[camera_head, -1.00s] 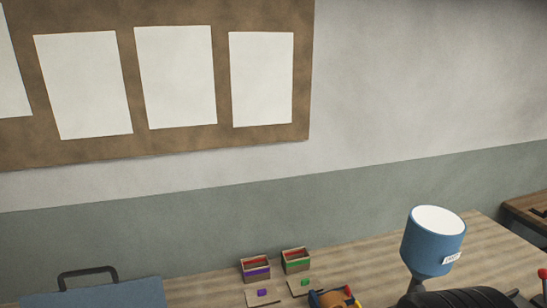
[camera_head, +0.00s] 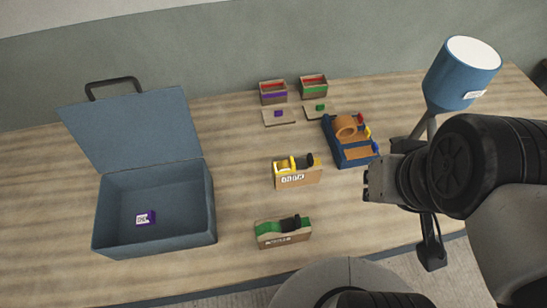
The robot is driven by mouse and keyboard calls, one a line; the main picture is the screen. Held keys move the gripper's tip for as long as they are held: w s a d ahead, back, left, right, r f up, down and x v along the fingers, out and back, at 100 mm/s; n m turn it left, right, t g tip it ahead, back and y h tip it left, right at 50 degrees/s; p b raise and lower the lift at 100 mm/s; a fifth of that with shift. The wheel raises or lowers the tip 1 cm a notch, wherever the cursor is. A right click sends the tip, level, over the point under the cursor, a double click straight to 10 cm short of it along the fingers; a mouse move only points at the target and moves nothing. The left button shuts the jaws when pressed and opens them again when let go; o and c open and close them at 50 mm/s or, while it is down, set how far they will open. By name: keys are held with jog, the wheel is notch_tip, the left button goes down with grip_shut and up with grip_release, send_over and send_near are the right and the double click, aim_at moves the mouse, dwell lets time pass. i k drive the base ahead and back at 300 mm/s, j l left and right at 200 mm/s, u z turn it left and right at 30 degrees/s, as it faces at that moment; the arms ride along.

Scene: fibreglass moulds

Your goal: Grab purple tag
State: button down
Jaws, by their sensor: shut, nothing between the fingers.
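A small purple piece (camera_head: 278,113) lies on a flat wooden square (camera_head: 270,121) near the back of the bench. Another small purple item with a white printed label (camera_head: 145,218) lies on the floor of the open blue toolbox (camera_head: 102,232) at left. I cannot tell from the picture which of the two is the tag. My gripper (camera_head: 367,183) is at right of centre, pointing left, shut and empty. It is apart from both purple items, in front of the blue tray.
Purple-banded (camera_head: 273,98) and green-banded (camera_head: 314,93) boxes stand at the back. A green piece (camera_head: 320,107) is nearby. A blue tray (camera_head: 331,138), yellow tape holder (camera_head: 297,179), green tape holder (camera_head: 283,239) and blue lamp (camera_head: 450,83) are also present. The bench between toolbox and holders is clear.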

aim_at(144, 217)
jog(key=k+u, duration=0.1)
jog(key=u, duration=1.95)
jog(key=i+j, duration=0.45)
